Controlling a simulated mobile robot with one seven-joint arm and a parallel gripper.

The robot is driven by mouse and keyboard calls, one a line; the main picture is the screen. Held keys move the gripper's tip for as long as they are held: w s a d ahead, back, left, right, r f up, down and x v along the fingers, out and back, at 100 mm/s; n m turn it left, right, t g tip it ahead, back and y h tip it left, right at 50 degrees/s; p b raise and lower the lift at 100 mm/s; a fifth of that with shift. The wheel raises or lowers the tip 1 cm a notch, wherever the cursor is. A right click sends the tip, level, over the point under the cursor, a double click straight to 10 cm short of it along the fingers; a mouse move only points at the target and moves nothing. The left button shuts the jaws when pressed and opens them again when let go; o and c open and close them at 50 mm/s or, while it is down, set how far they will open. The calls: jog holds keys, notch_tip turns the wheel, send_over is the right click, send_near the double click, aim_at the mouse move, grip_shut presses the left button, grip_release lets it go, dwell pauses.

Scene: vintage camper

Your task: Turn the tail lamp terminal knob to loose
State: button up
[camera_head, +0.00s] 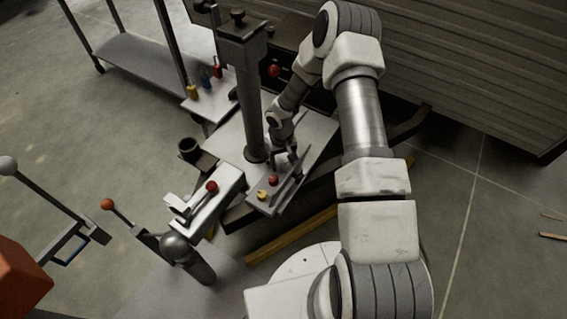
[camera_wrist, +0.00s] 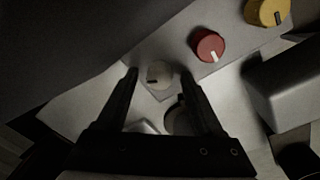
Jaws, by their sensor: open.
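A row of three round knobs sits on a pale metal panel (camera_wrist: 185,62). The knobs are white (camera_wrist: 160,70), red (camera_wrist: 209,44) and yellow (camera_wrist: 266,11). No readable label shows which one is the tail lamp terminal. The white knob has a dark mark toward its lower left; the red knob's pale mark points down and slightly right. My gripper (camera_wrist: 160,86) is open, its fingertips on either side of the white knob; contact cannot be told. In the head view my gripper (camera_head: 287,158) is over the panel, by the red knob (camera_head: 273,180) and yellow knob (camera_head: 262,195).
A dark upright post (camera_head: 247,95) stands close to the left of my gripper. A red-balled lever (camera_head: 211,187) on a pale block is at the panel's left. Small coloured items (camera_head: 205,83) stand on a shelf behind. A pale block (camera_wrist: 285,90) is right of the knobs.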

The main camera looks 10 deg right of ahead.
grip_shut()
dwell(0.3)
jog(key=shift+n, duration=0.3)
jog(key=n+p, duration=0.1)
jog(key=n, duration=0.4)
jog(key=shift+r+n, duration=0.1)
jog(key=shift+n, duration=0.2)
jog(key=n+p, duration=0.1)
jog(key=n, duration=0.4)
jog(key=n+p, duration=0.1)
jog(key=n, duration=0.5)
jog(key=shift+d+n, duration=0.1)
jog(key=shift+n, duration=0.3)
jog(key=n+p, duration=0.1)
jog(key=n, duration=0.4)
jog(key=shift+n+y+p, duration=0.3)
jog(key=shift+n, duration=0.1)
